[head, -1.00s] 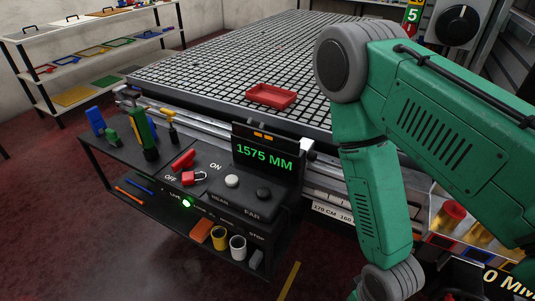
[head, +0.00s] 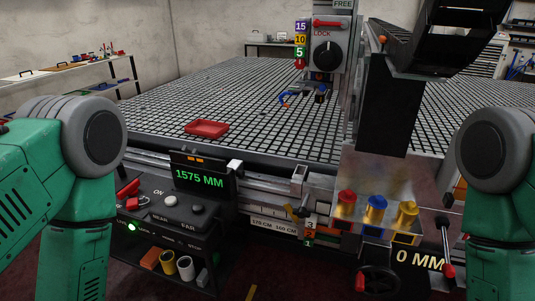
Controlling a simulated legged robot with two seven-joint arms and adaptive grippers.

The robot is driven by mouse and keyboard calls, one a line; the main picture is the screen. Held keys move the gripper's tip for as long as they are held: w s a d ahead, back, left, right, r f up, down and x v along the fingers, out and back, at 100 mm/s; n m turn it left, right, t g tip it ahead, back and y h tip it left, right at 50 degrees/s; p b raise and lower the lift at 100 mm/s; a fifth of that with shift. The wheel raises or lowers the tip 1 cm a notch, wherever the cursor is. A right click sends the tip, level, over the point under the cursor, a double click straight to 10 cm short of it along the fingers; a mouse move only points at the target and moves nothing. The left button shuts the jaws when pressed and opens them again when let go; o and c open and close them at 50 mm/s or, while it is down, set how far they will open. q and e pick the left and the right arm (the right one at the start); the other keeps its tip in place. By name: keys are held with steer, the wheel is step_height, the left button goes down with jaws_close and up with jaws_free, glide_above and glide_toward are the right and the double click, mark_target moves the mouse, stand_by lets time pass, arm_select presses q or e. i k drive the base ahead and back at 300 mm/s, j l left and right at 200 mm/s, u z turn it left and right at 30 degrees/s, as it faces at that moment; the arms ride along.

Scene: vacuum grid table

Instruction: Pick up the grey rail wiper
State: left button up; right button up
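A small grey block (head: 203,277) stands at the right end of the lower shelf of the black console cart. It may be the grey rail wiper, but it is small and dark, so I cannot be sure. It is beside a white cup (head: 186,267), with a yellow cup (head: 168,262) and an orange block (head: 150,258) further left. My two green arms enter at the left and right edges. Neither gripper is in the picture, so I cannot see what they hold.
The cart (head: 205,240) has a 1575 MM display (head: 200,179) and buttons on top. Behind it is the grid table (head: 250,100) with a red tray (head: 206,129). A handwheel (head: 379,283) and red, blue and yellow knobs (head: 376,208) stand to the right.

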mark_target(185, 149)
steer(key=i+j+z, duration=0.1)
steer(key=j+z, duration=0.15)
steer(key=z, duration=0.15)
steer(key=j+z, duration=0.25)
steer(key=z, duration=0.15)
steer(key=j+z, duration=0.55)
steer(key=z, duration=0.2)
